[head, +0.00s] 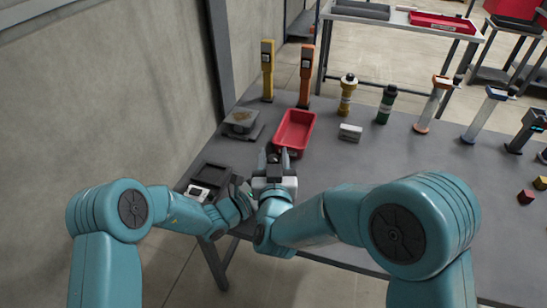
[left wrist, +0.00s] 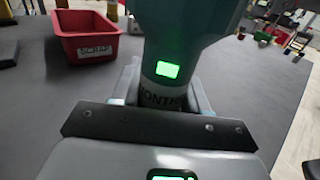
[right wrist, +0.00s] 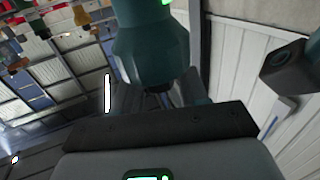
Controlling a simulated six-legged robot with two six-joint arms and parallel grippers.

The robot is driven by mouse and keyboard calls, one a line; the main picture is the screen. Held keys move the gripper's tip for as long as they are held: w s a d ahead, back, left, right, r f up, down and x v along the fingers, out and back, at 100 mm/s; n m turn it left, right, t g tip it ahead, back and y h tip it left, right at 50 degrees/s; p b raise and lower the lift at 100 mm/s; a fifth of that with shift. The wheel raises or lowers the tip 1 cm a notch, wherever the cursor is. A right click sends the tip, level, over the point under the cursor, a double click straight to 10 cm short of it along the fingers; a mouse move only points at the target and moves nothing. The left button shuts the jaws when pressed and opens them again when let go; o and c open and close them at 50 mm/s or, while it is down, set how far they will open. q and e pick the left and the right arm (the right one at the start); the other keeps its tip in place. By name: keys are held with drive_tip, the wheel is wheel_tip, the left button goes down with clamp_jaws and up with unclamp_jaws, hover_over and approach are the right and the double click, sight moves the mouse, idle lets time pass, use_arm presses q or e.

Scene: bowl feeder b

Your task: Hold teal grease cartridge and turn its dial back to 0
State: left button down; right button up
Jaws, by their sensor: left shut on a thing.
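In the left wrist view a pale band with the letters "ONTH" (left wrist: 163,99), part of the grease cartridge, sits between the fingers of my left gripper (left wrist: 165,94), which is shut on it. Above the band is a wide teal body with a lit green window; I cannot tell whether it is cartridge or my other arm. In the head view my right gripper (head: 273,160) points away from me over the table's near edge, fingers apart, a dark part between them. I cannot tell whether it grips that part. The dial's setting is hidden.
A red tray (head: 279,144) lies just beyond the grippers. A dark tray (head: 222,172) and a grey stand (head: 240,133) are to the left. A small pale block (head: 350,132) and several upright cylinders stand behind. The table's middle right is clear.

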drive_tip(key=c, duration=0.6)
drive_tip(key=shift+o, duration=0.2)
drive_tip(key=shift+m+h, duration=0.8)
drive_tip(key=shift+h, duration=0.5)
drive_tip(key=o, duration=0.9)
drive_tip(key=shift+o, duration=0.2)
